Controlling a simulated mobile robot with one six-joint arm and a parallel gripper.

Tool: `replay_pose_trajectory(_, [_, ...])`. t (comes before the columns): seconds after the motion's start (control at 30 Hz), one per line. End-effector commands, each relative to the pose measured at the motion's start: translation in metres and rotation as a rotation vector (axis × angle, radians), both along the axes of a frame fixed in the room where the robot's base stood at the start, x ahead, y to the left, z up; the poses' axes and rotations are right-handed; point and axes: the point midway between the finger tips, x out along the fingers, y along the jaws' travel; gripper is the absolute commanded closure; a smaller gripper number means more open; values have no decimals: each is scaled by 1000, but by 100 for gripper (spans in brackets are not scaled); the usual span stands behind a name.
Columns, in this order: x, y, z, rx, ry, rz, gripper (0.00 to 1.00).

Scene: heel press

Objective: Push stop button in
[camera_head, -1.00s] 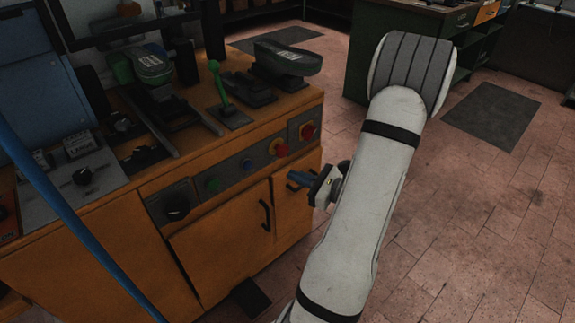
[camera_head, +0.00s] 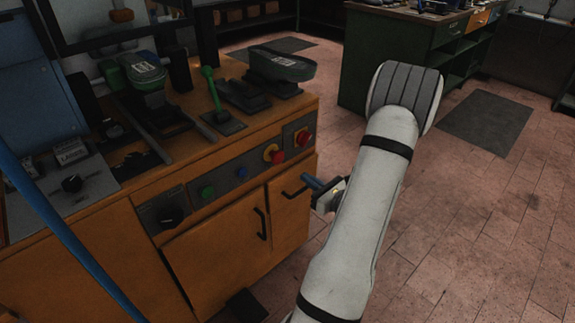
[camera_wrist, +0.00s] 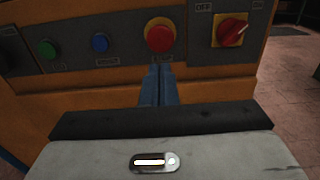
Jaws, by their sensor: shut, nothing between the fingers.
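The stop button is a round red mushroom head on a yellow plate. It shows on the grey control panel in the head view (camera_head: 278,157) and near the top middle of the wrist view (camera_wrist: 160,37). My gripper has blue fingers and is shut and empty. In the wrist view its fingertips (camera_wrist: 158,68) appear just below the button, covering part of the label under it. In the head view my gripper (camera_head: 306,178) is in front of the orange cabinet, lower than the button and to its right, apparently apart from it.
A red rotary switch (camera_wrist: 231,31) on a yellow plate sits right of the button. A blue button (camera_wrist: 100,42) and a green button (camera_wrist: 46,49) are to its left. A drawer handle (camera_head: 293,192) and a door handle (camera_head: 261,222) stick out below the panel. Tiled floor lies open at right.

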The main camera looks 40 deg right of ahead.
Motion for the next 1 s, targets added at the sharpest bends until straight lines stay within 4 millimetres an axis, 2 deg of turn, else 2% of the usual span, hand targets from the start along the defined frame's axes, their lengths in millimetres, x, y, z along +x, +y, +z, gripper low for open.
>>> replay_pose_trajectory(0.2, [47,5,-1,-1,-1,5,100])
replay_pose_trajectory(0.43, [82,7,0,-1,-1,2,100])
replay_pose_trajectory(0.63, [94,7,0,1,0,-1,100])
replay_pose_trajectory(1.0, [94,6,0,1,0,-3,100])
